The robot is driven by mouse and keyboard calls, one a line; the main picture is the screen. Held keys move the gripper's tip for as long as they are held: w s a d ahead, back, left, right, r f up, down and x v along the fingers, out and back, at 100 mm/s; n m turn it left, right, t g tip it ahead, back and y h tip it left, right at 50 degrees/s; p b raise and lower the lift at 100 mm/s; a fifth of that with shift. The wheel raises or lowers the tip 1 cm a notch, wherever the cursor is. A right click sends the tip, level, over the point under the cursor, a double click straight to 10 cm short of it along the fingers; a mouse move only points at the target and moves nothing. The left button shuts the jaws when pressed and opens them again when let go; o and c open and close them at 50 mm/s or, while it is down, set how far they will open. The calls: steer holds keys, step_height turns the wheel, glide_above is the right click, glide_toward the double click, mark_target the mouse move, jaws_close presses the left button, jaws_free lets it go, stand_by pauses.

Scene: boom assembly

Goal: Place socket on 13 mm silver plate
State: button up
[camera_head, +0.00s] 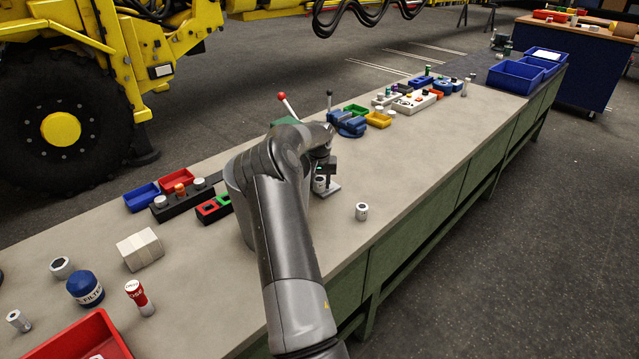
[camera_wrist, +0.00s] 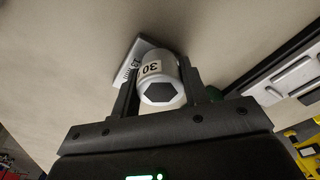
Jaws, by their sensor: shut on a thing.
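The silver socket (camera_wrist: 159,75) is held between the two fingers of my gripper (camera_wrist: 158,78). Its hexagonal opening faces the wrist camera and its label appears to read 30. The silver plate (camera_wrist: 133,60) lies on the bench just behind the socket, with partly hidden lettering that seems to begin with 13. The socket overlaps the plate in this view, so I cannot tell whether they touch. In the head view, my gripper (camera_head: 326,172) is low over the plate (camera_head: 332,190), with the socket (camera_head: 320,185) mostly upright there, partly hidden by my arm.
Another silver socket (camera_head: 361,211) stands alone on the bench to the right. A black holder (camera_head: 183,204) with small parts and red and blue bins are left of my arm. A blue filter (camera_head: 85,288) stands at front left. Bench space right of the plate is mostly clear.

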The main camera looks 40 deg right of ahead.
mark_target(319, 181)
steer(key=shift+f, duration=0.15)
steer(key=o, duration=1.1)
steer(key=r, duration=0.7)
steer(key=shift+s+a+r, duration=0.3)
steer(key=shift+s+a, duration=0.1)
